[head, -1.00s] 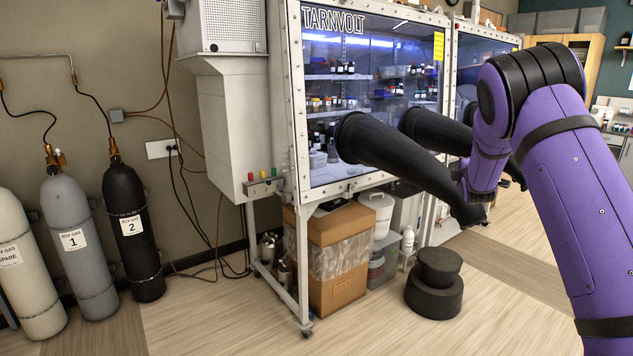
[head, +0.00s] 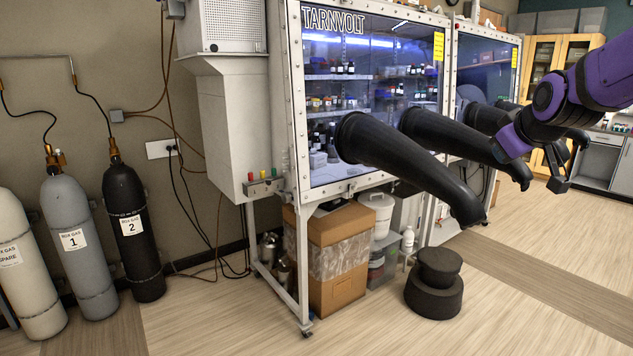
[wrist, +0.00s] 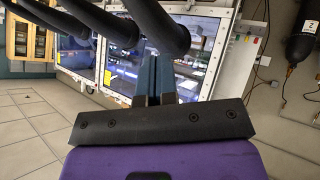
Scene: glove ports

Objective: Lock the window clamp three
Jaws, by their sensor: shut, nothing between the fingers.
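The glove box window (head: 395,75) faces me under the TARNVOLT lettering, in a white frame (head: 294,110) with small dark fixings along it. I cannot tell which fixing is clamp three. The wrist view shows the windows (wrist: 118,68) tilted beyond the fingers.
Long black gloves (head: 410,165) stick out of the ports into the room, one close to my gripper. A black round stepped stool (head: 434,285) stands on the floor. Gas cylinders (head: 130,230) stand at the left. A cardboard box (head: 337,265) sits under the glove box. The right floor is clear.

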